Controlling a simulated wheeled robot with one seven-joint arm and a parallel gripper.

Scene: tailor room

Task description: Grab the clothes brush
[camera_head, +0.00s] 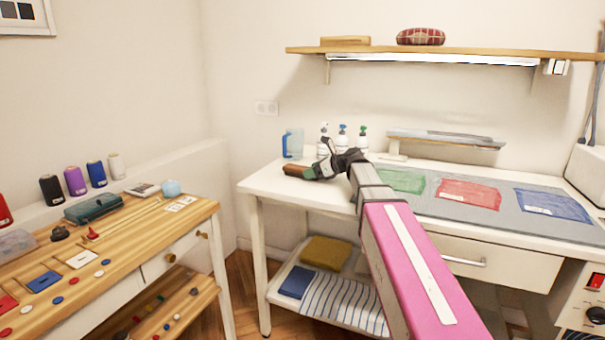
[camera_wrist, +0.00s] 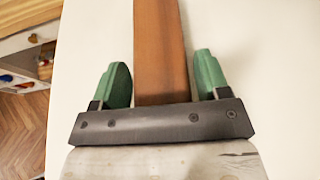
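The clothes brush (camera_head: 295,169) is a long brown wooden piece lying at the left end of the white table. In the wrist view the brush (camera_wrist: 160,50) runs from the top edge down between my two green fingers. My gripper (camera_wrist: 162,78) is open, with one finger on each side of the brush and a narrow gap showing at each side. In the head view my gripper (camera_head: 311,171) is low at the brush's right end. The underside of the brush and its near end are hidden.
A blue jug (camera_head: 292,143) and several pump bottles (camera_head: 343,138) stand behind the brush. An iron-board-like piece (camera_head: 445,139) and a grey mat (camera_head: 520,216) with coloured cloths are to the right. A wooden table (camera_head: 130,235) with spools stands at left.

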